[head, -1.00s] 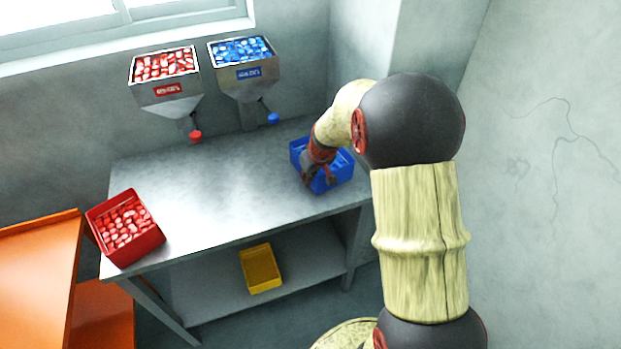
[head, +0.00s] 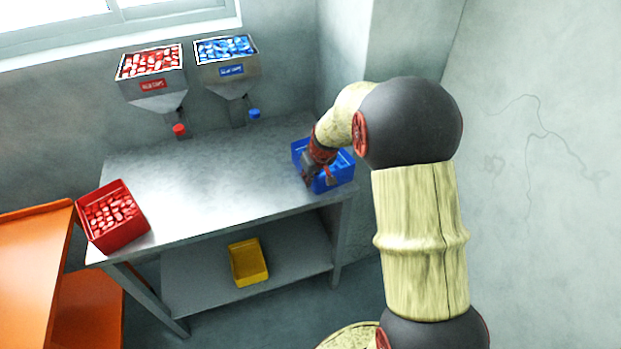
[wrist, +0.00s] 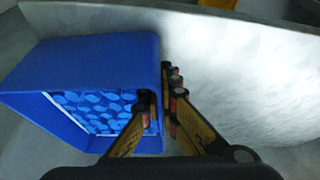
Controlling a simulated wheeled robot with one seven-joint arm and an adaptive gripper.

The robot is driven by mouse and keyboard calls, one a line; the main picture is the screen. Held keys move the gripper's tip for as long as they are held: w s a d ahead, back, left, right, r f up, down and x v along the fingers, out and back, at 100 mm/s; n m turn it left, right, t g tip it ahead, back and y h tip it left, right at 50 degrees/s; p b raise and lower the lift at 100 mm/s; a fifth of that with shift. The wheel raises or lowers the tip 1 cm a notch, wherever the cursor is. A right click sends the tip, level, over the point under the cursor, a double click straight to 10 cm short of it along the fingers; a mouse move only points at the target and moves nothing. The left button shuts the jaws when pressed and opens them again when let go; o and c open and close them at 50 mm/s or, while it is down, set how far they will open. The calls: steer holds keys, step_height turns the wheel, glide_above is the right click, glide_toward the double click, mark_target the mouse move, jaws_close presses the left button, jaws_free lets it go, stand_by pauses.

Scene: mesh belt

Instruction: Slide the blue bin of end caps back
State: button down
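The blue bin (head: 345,178) is at the right end of the metal table, close to its front corner. It holds blue end caps, which show clearly in the wrist view inside the bin (wrist: 90,55). My gripper (head: 318,178) is at the bin in the head view, partly hiding it. In the wrist view my gripper (wrist: 160,100) straddles one bin wall, one finger inside and one outside, with the wall pinched between them. I cannot tell whether the bin's base touches the table.
The metal table (head: 200,190) is clear in the middle. A red bin (head: 118,236) of red caps stands at its left end. Red (head: 160,97) and blue (head: 238,88) cap hoppers hang behind. A yellow bin (head: 248,262) sits on the lower shelf. An orange stand (head: 30,270) is at left.

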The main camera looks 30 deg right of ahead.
steer(key=c, duration=2.4)
jaws_free()
steer(key=o, duration=0.4)
steer(key=shift+o, duration=0.2)
steer(key=v, duration=1.2)
